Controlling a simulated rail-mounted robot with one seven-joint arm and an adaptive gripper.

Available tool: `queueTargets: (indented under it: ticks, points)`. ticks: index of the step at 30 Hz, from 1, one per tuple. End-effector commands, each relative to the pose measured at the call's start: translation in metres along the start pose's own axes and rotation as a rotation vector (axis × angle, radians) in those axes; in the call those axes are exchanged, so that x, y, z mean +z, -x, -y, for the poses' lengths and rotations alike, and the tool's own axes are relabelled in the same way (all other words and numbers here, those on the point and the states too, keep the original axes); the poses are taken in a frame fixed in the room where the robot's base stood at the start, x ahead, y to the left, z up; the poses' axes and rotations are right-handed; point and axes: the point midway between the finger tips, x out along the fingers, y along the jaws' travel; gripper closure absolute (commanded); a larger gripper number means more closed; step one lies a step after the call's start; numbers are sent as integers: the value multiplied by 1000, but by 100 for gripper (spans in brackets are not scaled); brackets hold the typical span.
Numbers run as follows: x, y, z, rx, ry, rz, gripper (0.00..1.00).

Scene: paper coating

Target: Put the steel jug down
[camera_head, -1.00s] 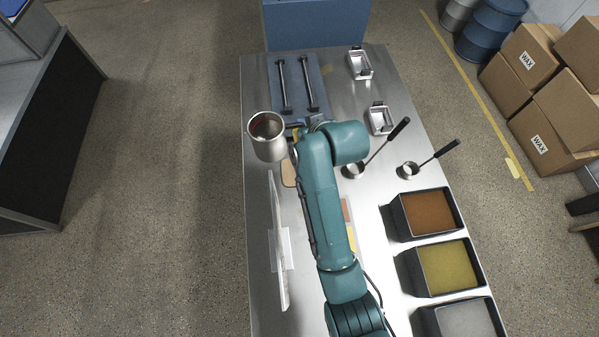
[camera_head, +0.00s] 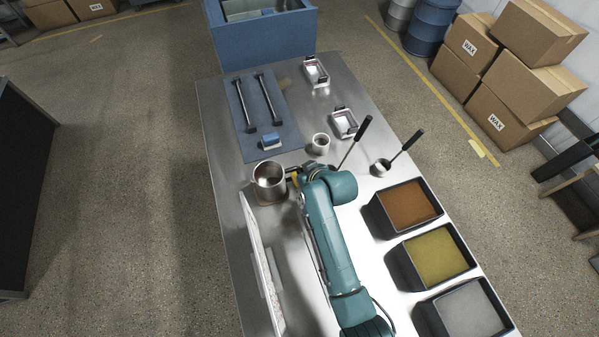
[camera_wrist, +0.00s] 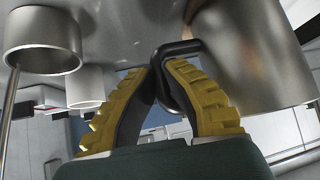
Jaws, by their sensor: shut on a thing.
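The steel jug (camera_head: 270,178) is upright at the left side of the steel table, over a small brown pad (camera_head: 272,201). Its base looks to be on or very close to the pad; I cannot tell whether it touches. My gripper (camera_head: 298,177) is on the jug's right side, mostly hidden by my arm in the head view. In the wrist view, which is upside down, the yellow fingers of my gripper (camera_wrist: 163,78) are shut on the jug's dark handle (camera_wrist: 181,48). The jug body (camera_wrist: 262,55) fills the right side there.
A small steel cup (camera_head: 320,143) and two ladles, one at the right (camera_head: 381,167), stand nearby. Three wax trays, the first brown (camera_head: 378,218), line the right edge. A blue mat (camera_head: 247,131) with two bars lies behind. A white frame (camera_head: 252,240) stands in front.

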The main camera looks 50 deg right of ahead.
Motion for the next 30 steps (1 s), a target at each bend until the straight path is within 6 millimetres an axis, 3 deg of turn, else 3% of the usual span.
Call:
queueTargets:
  ticks: [6, 7, 10, 20, 23, 30]
  points:
    - [0, -1, 0, 0, 0, -3, 100]
    - [0, -1, 0, 0, 0, 0, 85]
    - [0, 0, 0, 0, 0, 0, 67]
    - [-2, 3, 0, 1, 0, -1, 67]
    - [-2, 17, 0, 2, -1, -2, 67]
    - [-3, 77, 0, 2, -1, -2, 67]
